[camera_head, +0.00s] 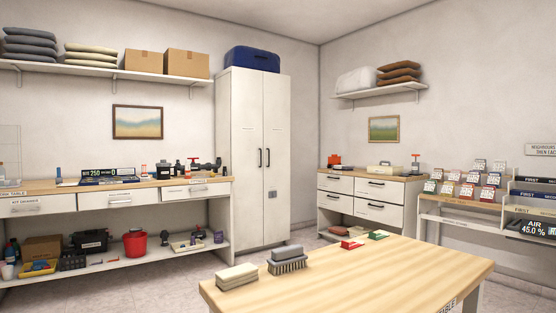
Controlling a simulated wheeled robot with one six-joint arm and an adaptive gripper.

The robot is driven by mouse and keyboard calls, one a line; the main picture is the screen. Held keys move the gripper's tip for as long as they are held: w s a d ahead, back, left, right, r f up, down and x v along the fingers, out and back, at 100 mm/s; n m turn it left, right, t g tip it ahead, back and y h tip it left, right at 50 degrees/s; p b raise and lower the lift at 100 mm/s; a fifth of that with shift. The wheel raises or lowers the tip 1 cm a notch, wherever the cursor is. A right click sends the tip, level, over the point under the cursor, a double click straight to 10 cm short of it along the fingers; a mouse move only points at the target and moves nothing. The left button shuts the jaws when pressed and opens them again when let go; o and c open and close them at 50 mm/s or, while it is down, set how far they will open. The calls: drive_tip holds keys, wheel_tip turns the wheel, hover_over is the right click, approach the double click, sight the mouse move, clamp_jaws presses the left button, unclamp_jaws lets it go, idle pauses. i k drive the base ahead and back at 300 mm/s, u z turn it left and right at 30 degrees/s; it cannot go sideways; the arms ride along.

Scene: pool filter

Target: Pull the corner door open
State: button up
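A tall white cabinet (223,150) stands against the back wall, near the room's corner. It has a left door (244,185) and a right door (278,185); the right one is nearer the corner. Both doors look shut. No label naming the corner door can be read. My gripper is not in view.
A wooden table (390,272) with a brush (287,262) and a block (236,276) fills the foreground. A workbench (125,183) stands left of the cabinet, a drawer unit (345,192) right of it. A blue case (252,59) lies on top. Some floor (220,262) before the cabinet is clear.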

sight(276, 87)
drive_tip(key=u, duration=1.75)
drive_tip(key=i, duration=3.3)
drive_tip(key=z, duration=2.65)
drive_tip(key=i, duration=4.8)
